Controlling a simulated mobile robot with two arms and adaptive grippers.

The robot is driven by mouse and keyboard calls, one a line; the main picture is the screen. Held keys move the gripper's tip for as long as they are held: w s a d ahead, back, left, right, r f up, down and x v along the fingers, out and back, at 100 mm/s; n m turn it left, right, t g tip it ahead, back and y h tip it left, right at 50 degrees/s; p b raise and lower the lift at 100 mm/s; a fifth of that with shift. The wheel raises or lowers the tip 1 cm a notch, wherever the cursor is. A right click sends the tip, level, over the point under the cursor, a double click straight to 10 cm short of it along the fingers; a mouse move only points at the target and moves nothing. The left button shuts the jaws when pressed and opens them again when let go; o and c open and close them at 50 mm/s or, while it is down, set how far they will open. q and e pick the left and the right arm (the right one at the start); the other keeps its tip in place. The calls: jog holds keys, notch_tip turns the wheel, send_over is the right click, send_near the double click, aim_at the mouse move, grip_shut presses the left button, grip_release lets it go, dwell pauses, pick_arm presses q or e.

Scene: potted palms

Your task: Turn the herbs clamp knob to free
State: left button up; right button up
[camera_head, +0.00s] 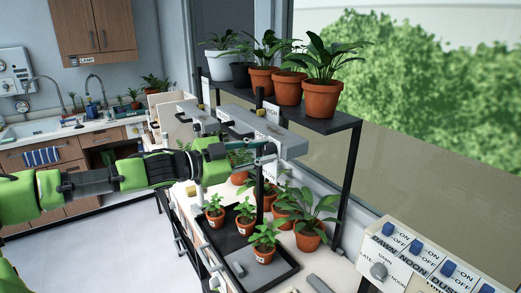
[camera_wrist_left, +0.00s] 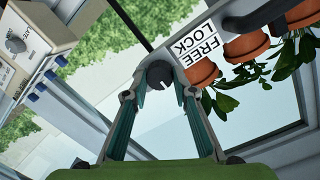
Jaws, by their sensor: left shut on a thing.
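My left gripper (camera_head: 268,158) reaches in from the left at the grey clamp housing (camera_head: 290,143) under the plant shelf. In the left wrist view, my left gripper (camera_wrist_left: 158,85) is shut on a dark round knob (camera_wrist_left: 158,73), with a fingertip on either side of it. A small light mark shows on the knob's lower edge. A white label reading FREE and LOCK (camera_wrist_left: 195,45) sits right of the knob, upside down in this view. In the head view the knob is hidden by the gripper. My right gripper is not in view.
Potted plants (camera_head: 322,98) stand on the dark shelf (camera_head: 340,122) above. Small potted herbs (camera_head: 265,240) stand in a black tray (camera_head: 283,270) below the gripper. A switch panel (camera_head: 420,255) with a knob and blue switches is at the lower right. The floor at left is clear.

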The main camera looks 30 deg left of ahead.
pick_arm(q)
jog(key=shift+r, duration=0.2)
jog(key=o, duration=1.1)
jog(key=shift+w+d+f, duration=0.1)
jog(key=shift+w+f, duration=0.05)
jog(key=shift+s, duration=0.2)
jog(key=shift+s, duration=0.1)
jog(key=shift+s+a, duration=0.2)
jog(key=shift+s, duration=0.15)
jog(key=v, duration=1)
jog(key=shift+s+a, duration=0.15)
jog(key=shift+s, duration=0.1)
